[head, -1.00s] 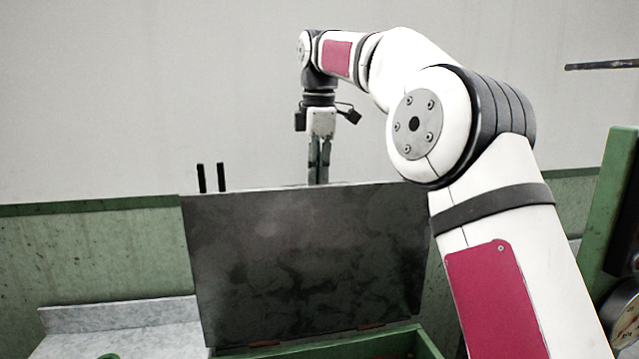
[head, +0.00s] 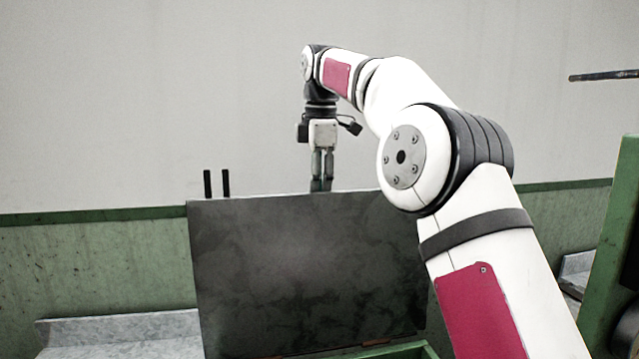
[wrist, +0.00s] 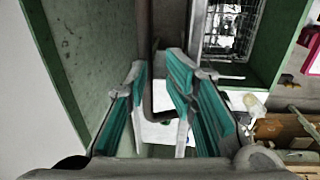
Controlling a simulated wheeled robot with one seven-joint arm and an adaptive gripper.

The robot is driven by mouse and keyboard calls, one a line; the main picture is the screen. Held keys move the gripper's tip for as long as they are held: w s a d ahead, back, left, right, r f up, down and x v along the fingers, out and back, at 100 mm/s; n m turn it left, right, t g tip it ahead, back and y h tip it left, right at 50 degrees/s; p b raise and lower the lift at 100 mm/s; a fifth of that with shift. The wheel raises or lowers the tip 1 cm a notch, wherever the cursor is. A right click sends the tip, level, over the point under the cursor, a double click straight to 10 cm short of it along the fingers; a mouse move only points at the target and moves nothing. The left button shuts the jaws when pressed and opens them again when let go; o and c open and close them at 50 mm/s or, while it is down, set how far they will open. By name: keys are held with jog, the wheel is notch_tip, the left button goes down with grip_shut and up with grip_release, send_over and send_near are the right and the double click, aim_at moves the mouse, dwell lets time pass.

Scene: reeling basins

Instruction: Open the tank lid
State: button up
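The tank lid (head: 300,270) is a dark, mottled plate that stands raised, nearly upright, in the head view. Its hinge side is low, at a green frame (head: 405,351). My gripper (head: 322,186) points down at the lid's top edge, with the fingertips partly behind it. In the wrist view, my gripper (wrist: 158,68) has its teal-padded fingers apart. A dark, bent bar (wrist: 150,95) shows between them, and I see no clear contact with either finger. The far face of the lid is hidden in the head view.
A green-and-grey wall (head: 90,255) runs behind the lid. Two short black posts (head: 216,183) rise behind its top left corner. A grey stone ledge (head: 120,330) lies at left. A green upright (head: 612,260) stands at right.

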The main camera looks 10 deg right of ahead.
jog(key=f, duration=0.3)
jog(key=shift+w+g, duration=0.2)
jog(key=shift+g, duration=0.2)
jog(key=shift+r, duration=0.2)
